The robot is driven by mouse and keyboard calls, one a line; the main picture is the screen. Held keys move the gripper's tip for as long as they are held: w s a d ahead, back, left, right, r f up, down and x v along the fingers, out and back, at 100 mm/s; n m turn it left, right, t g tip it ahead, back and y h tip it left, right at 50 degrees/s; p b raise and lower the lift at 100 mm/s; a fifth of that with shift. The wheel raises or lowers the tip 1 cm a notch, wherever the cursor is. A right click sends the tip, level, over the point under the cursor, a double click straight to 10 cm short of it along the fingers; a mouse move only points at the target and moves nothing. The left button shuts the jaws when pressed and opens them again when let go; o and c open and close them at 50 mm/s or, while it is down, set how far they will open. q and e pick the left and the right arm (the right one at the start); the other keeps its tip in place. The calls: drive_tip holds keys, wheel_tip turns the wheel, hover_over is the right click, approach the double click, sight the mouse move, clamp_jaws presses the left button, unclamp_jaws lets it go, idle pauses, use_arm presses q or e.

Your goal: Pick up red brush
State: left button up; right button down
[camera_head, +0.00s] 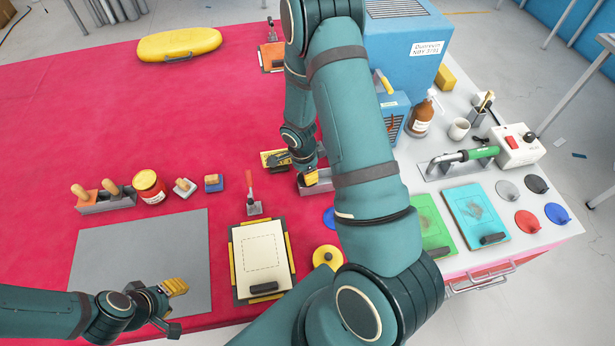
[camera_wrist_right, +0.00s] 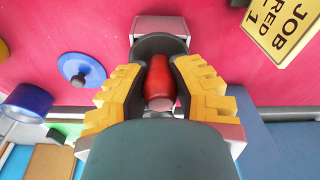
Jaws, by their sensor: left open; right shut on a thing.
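The red brush shows in the right wrist view as a rounded red handle (camera_wrist_right: 159,82) between the yellow fingers of my right gripper (camera_wrist_right: 160,95). The fingers are shut on it. In the head view my right gripper (camera_head: 309,177) is at the grey brush holder (camera_head: 316,188), partly behind my right arm, and the brush is hidden there. I cannot tell whether the brush is still in the holder. My left gripper (camera_head: 168,302) is open and empty over the front edge of the grey mat (camera_head: 140,255).
A yellow job card (camera_wrist_right: 284,28) lies close to my right gripper. Blue lid (camera_wrist_right: 82,70) is nearby.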

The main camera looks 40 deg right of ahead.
drive_tip(key=shift+r, duration=0.1)
wheel_tip(320, 180, up, 10)
drive_tip(key=shift+f, duration=0.1)
drive_tip(key=c, duration=1.5)
unclamp_jaws()
clamp_jaws()
